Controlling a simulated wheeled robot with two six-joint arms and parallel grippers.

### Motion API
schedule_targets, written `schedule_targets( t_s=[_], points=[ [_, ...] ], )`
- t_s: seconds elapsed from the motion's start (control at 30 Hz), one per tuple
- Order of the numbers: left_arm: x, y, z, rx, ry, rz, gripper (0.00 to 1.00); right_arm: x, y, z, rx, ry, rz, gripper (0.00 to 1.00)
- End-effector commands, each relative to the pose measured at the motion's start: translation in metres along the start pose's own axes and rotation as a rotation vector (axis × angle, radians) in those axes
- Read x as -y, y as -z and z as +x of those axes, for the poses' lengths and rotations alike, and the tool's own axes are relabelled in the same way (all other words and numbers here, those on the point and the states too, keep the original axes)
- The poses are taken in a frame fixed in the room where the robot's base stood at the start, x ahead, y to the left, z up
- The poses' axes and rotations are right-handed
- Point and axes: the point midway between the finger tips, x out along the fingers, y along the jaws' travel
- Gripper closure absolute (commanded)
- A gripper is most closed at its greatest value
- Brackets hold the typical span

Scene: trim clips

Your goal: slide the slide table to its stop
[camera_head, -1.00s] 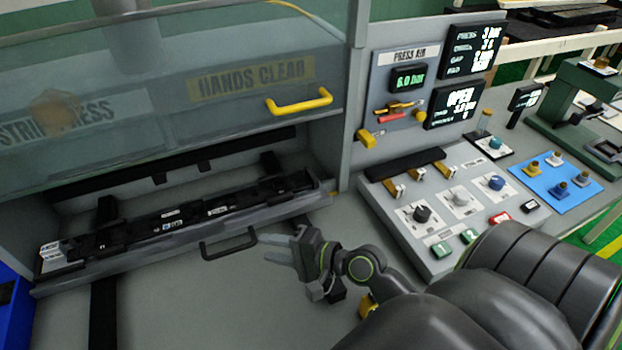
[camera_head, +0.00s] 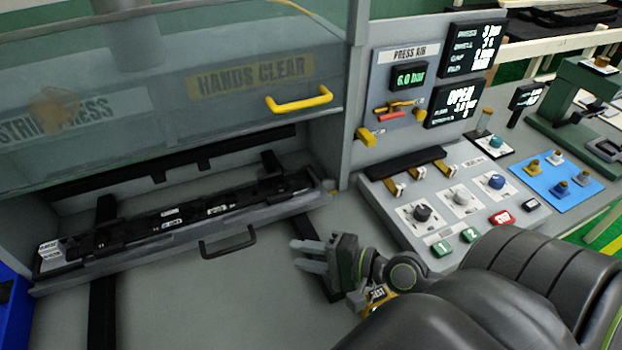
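The slide table (camera_head: 110,265) is a long grey tray with a black fixture and small labels on it, lying in the press opening at the left. Its black handle (camera_head: 229,242) sticks out from its front edge. Dark rails (camera_head: 103,318) run beneath it on the grey bench. My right gripper (camera_head: 297,256) is over the bench to the right of the handle, apart from it. Its fingers point left with a gap between them, and nothing is between them. My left gripper is not in view.
The clear guard with a yellow handle (camera_head: 300,101) is raised above the slide table. A control panel (camera_head: 445,210) with knobs and buttons stands right of my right gripper. A blue bin (camera_head: 12,312) is at the left edge. The bench front is clear.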

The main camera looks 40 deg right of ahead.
Motion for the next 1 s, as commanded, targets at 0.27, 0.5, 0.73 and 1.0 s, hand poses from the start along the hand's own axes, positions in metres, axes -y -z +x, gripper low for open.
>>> schedule_targets(
  t_s=[0.27, 0.5, 0.73, 1.0],
  points=[
    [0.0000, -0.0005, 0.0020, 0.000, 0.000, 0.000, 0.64, -0.0011, -0.0003, -0.0104, 0.001, -0.001, 0.000, 0.66],
    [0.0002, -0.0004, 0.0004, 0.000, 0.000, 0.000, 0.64, -0.0002, -0.0004, -0.0104, 0.000, 0.000, 0.001, 0.66],
    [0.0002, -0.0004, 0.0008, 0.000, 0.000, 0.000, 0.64, -0.0008, -0.0003, -0.0102, 0.001, 0.000, 0.000, 0.66],
    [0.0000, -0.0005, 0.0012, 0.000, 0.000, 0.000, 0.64, -0.0025, 0.0084, -0.0070, -0.038, -0.003, -0.077, 0.66]
  ],
)
